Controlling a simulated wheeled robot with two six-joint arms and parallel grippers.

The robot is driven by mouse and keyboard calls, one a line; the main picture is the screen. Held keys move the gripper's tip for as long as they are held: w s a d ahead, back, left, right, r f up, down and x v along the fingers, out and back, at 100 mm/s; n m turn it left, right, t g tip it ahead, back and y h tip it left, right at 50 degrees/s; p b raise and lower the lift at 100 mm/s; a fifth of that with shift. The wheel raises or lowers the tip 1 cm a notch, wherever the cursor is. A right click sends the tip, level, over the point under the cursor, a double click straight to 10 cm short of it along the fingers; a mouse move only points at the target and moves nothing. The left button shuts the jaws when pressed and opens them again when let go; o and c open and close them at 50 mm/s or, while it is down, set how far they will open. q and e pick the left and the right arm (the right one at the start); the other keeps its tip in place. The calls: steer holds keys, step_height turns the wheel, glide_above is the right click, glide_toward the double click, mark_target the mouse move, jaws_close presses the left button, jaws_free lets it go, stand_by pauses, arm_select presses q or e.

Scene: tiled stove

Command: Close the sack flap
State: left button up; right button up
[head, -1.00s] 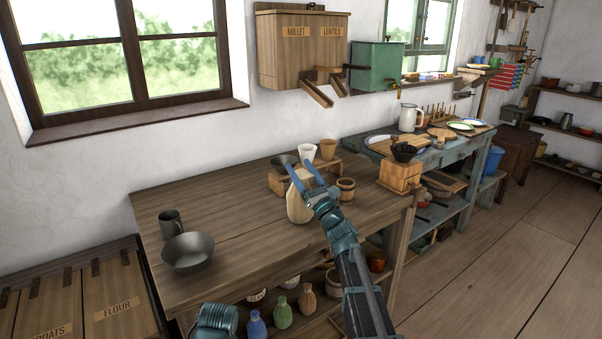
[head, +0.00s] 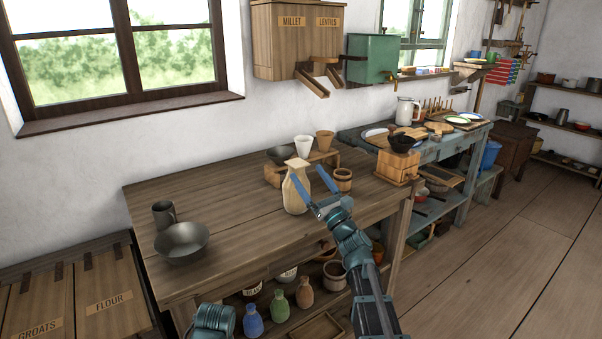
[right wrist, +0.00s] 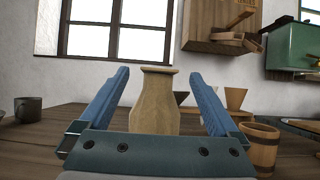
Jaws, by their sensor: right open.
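A cream sack (head: 296,197) with a narrowed neck stands upright on the wooden table (head: 235,220). A pale flap (head: 297,163) shows at its top; I cannot tell how far it is folded over. My right gripper (head: 306,173) is open, with its blue fingers pointing at the upper part of the sack from the front right. In the right wrist view the sack (right wrist: 154,105) stands between the open fingers, beyond the gripper, and nothing is visibly held. My left gripper is out of view.
Behind the sack is a small wooden stand (head: 318,162) with cups, and a wooden mug (head: 342,179) stands to its right. A metal bowl (head: 182,242) and a dark mug (head: 164,213) are at the left. The table between bowl and sack is clear.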

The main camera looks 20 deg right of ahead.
steer(key=b+v, duration=0.2)
steer(key=v, duration=0.5)
steer(key=shift+b, duration=0.3)
